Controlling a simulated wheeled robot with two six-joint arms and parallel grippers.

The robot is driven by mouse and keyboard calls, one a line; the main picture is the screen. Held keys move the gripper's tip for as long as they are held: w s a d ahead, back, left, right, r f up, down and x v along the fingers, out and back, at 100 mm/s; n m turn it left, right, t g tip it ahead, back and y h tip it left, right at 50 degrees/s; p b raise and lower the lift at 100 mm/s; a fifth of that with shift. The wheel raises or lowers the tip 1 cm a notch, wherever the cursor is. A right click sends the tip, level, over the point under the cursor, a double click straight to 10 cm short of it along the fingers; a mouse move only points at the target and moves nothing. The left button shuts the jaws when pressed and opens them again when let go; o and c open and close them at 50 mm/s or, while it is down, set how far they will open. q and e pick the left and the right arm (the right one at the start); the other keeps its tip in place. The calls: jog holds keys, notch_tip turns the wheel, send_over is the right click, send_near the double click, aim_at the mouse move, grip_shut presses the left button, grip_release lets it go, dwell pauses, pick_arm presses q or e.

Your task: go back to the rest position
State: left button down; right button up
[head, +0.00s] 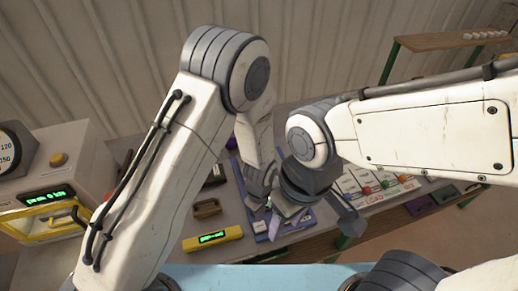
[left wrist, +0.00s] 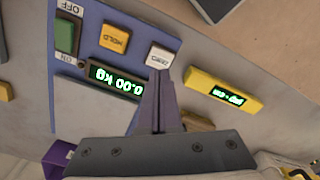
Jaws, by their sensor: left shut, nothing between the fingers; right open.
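My left gripper (head: 268,204) is over the blue control panel (head: 262,224) in the middle of the bench in the head view. In the left wrist view the left gripper (left wrist: 160,76) has its fingers together with nothing between them. Its tips overlap the panel near the white button (left wrist: 159,56); whether they touch it I cannot tell. My right gripper (head: 318,212) is open, close beside the left one on its right. The two partly overlap in the head view, and the right arm's wrist hides some of the panel.
The panel also has a green switch (left wrist: 66,36), an orange HOLD button (left wrist: 114,38) and a display (left wrist: 118,79) reading 0.00 kg. A yellow display box (head: 212,239) lies left of it. A grey machine (head: 62,150) stands far left. A button board (head: 372,184) is at right.

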pick_arm(q)
jog(key=s+a+r+m+b, duration=0.2)
jog(key=s+r+m+b, duration=0.2)
jog(key=s+r+m, duration=0.3)
jog(key=s+a+r+m+h+b, duration=0.1)
jog(key=s+a+r+m+b, duration=0.2)
jog(key=s+r+m+b, duration=0.2)
notch_tip(320, 180, up, 4)
jog(key=s+m, duration=0.2)
jog(key=m, duration=0.3)
jog(key=shift+s+r, duration=0.25)
jog(key=shift+s, duration=0.15)
